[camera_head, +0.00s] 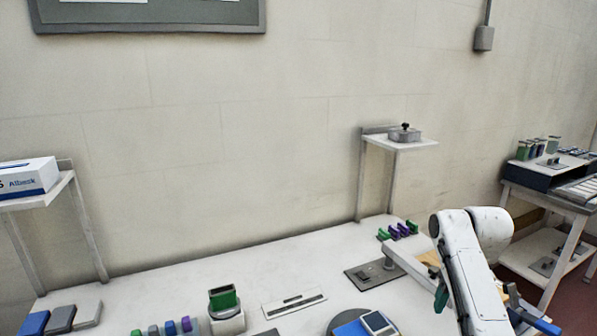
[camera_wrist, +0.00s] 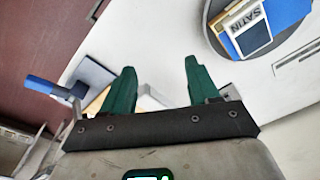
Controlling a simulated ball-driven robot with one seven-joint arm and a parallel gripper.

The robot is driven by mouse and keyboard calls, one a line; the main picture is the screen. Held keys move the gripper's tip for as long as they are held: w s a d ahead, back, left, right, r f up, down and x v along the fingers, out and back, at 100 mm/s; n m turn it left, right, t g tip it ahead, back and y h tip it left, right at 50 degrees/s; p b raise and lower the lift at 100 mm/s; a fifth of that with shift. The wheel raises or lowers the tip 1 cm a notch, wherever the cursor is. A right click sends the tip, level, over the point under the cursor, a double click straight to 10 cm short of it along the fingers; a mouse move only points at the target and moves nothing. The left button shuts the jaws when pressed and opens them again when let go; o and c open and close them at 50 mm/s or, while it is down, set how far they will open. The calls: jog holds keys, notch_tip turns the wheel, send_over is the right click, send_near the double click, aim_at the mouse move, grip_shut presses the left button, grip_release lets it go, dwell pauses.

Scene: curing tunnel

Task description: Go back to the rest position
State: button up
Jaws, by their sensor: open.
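My gripper (camera_wrist: 160,82) shows in the wrist view with its two green fingers spread apart and nothing between them. In the head view my white arm reaches in at the lower right, and one green fingertip (camera_head: 441,298) shows beside it. The rest of the gripper is hidden behind the arm there. The gripper is near the right end of the white table (camera_head: 190,272).
A round grey turntable (camera_wrist: 216,38) holds a blue piece and a card marked SATIN (camera_wrist: 250,27). Green and purple clips (camera_head: 398,231) stand at the table's back right. A shelf (camera_head: 402,143) rises behind them. A side bench (camera_head: 545,190) stands far right.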

jog(key=shift+n+t, duration=0.4)
jog(key=shift+t, duration=0.2)
jog(key=s+a+f, duration=0.1)
jog(key=s+f, duration=0.1)
jog(key=f, duration=0.1)
jog(key=s+a+f, duration=0.2)
jog(key=f, duration=0.1)
jog(key=s+a+f, duration=0.1)
jog(key=s+f, duration=0.2)
jog(key=shift+a+f, duration=0.2)
jog(key=shift+a, duration=0.2)
jog(key=s+a+f+n+t, duration=0.1)
jog(key=s+a+t, duration=0.1)
jog(key=s, duration=1.1)
jog(key=s+a+f+t, duration=0.1)
jog(key=s+a, duration=0.1)
jog(key=s, duration=1.1)
jog(key=s+d+f+g, duration=0.1)
jog(key=s+f+g, duration=0.3)
jog(key=s, duration=0.6)
notch_tip(320, 180, down, 2)
jog(key=shift+s+d+f+m, duration=0.15)
jog(key=shift+s+d+m, duration=0.15)
